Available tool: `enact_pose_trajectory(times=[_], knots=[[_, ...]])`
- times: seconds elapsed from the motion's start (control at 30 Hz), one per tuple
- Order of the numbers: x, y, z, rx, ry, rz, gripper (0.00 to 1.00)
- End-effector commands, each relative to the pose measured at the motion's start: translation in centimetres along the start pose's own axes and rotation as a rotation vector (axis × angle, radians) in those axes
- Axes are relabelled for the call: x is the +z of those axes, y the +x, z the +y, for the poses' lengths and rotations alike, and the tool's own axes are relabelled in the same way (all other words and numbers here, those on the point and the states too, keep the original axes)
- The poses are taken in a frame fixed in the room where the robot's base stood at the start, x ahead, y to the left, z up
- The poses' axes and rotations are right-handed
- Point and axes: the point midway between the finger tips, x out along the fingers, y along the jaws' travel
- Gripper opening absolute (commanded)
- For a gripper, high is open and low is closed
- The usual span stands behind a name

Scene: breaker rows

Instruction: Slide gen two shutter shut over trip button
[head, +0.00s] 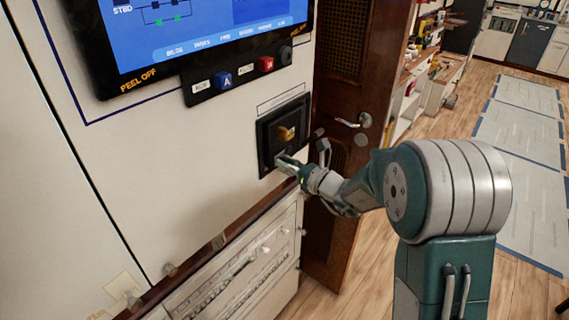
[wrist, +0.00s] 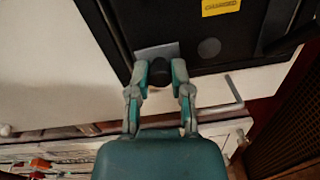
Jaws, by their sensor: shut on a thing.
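A black framed panel (head: 263,140) is set in the white cabinet wall under the screen; its lower part also shows in the wrist view (wrist: 115,22). My gripper (head: 284,161) is at the panel's lower edge. In the wrist view my gripper (wrist: 160,70) is shut on a small dark knob (wrist: 159,77), one finger on each side. A light grey plate (wrist: 152,52) lies just behind the knob, perhaps part of the shutter. A dark grey round disc (wrist: 209,47) is right of the plate, uncovered; I cannot tell if it is the trip button.
A yellow label (wrist: 220,6) is on the panel. Above the panel, a strip holds a blue button (head: 223,80) and a red button (head: 266,64). A wooden door (head: 345,110) with a metal handle stands close on the right. Drawers (head: 240,270) lie below.

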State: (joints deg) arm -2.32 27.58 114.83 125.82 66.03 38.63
Motion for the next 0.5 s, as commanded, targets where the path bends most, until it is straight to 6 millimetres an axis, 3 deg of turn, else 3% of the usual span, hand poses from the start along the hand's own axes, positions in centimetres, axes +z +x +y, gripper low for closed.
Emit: enact_pose_trajectory(times=[0.1,0.13,0.2,0.5], knots=[[-0.18,0.05,0.51,0.011,0.000,0.004,0.00],[-0.19,0.07,0.54,0.011,0.000,0.004,0.32],[-0.21,0.16,0.59,0.010,-0.001,0.005,0.62],[-0.24,0.29,0.43,0.006,-0.001,0.005,0.62]])
